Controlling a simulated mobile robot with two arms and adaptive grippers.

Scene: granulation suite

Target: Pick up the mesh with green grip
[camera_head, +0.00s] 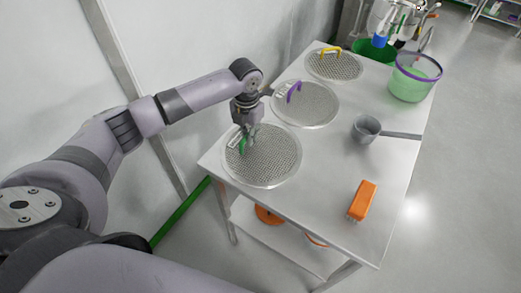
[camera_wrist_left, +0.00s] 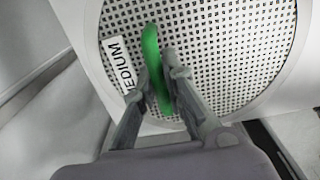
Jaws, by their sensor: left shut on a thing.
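The mesh with green grip (camera_head: 268,165) is a round perforated disc at the near left end of the steel table. Its green grip (camera_head: 243,144) stands near its left rim. In the left wrist view the mesh (camera_wrist_left: 235,55) fills much of the picture, with a white label (camera_wrist_left: 123,65) reading "EDIUM", its start cut off or hidden. My left gripper (camera_head: 246,136) is shut on the green grip (camera_wrist_left: 152,60), one finger on each side in the left wrist view (camera_wrist_left: 160,80). I cannot tell whether the mesh is off the table. My right gripper is not in view.
On the table (camera_head: 325,185) are a mesh with purple grip (camera_head: 310,104), a mesh with yellow grip (camera_head: 335,67), a grey scoop (camera_head: 366,128), an orange brush (camera_head: 362,200) and a green tub with purple rim (camera_head: 411,83). A wall runs along the left.

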